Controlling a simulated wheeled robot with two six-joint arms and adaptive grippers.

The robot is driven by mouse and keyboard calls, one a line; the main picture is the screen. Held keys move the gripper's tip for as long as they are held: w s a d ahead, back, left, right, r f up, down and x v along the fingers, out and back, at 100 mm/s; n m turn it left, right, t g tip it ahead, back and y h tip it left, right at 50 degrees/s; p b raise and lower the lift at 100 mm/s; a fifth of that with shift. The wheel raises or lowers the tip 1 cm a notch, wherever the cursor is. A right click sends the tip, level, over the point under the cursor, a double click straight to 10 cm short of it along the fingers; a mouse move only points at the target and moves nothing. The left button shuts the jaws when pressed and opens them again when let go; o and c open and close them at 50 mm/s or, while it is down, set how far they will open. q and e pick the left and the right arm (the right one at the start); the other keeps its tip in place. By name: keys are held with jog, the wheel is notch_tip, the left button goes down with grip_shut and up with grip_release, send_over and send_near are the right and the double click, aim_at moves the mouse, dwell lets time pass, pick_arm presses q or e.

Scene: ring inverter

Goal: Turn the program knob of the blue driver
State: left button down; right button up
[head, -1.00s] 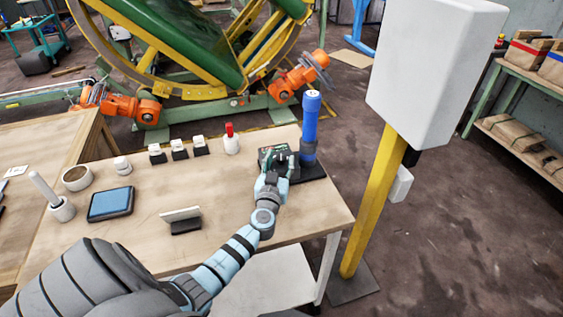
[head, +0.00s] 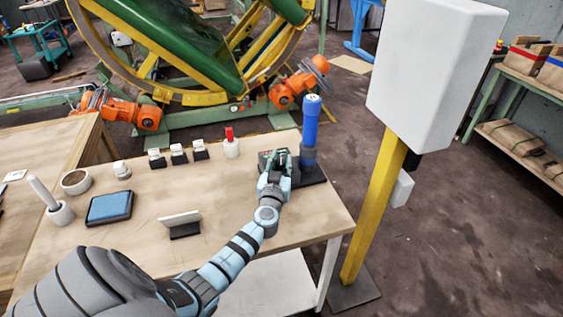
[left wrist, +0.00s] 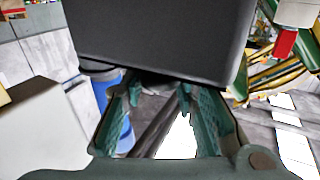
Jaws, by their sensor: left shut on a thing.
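The blue driver (head: 310,122) stands upright with a pale top at the right end of the table, in or on a dark base (head: 313,176). My left gripper (head: 274,163) is just left of it, at a dark unit beside the base. In the left wrist view, a large dark block (left wrist: 155,38) fills the top and part of the blue driver (left wrist: 103,88) shows at left. The teal fingers (left wrist: 158,92) close in under the block on something small and dark, apparently the program knob, mostly hidden. My right gripper is out of view.
The wooden table (head: 130,235) carries a blue-topped pad (head: 110,207), a small plate in a stand (head: 181,224), a red-topped white item (head: 231,145) and several small blocks behind. A yellow post (head: 372,210) with a white box stands close to the table's right.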

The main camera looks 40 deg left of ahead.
pick_arm(q)
jog(key=shift+r+n+g+y+p, duration=0.1)
jog(key=shift+n+g+y+p, duration=0.75)
jog(key=shift+y, duration=0.25)
jog(key=shift+n+g+y, duration=0.75)
jog(key=shift+n+y, duration=0.1)
jog(key=shift+y, duration=0.15)
jog(key=shift+w+n+g+y, duration=0.1)
jog(key=shift+n+g+y, duration=0.3)
jog(key=shift+g, duration=0.1)
jog(key=n+g+y+b, duration=0.1)
jog(key=n+g+b, duration=0.1)
jog(key=shift+f+g+y, duration=0.25)
jog(key=shift+g+y, duration=0.05)
jog(key=shift+y, duration=0.1)
jog(key=shift+r+n+g+y+b, duration=0.1)
jog(key=shift+n+g+y+b, duration=0.4)
jog(key=shift+n+g+b, duration=0.45)
jog(key=c, duration=1.4)
grip_release()
jog(key=shift+a, duration=0.1)
jog(key=shift+o, duration=0.2)
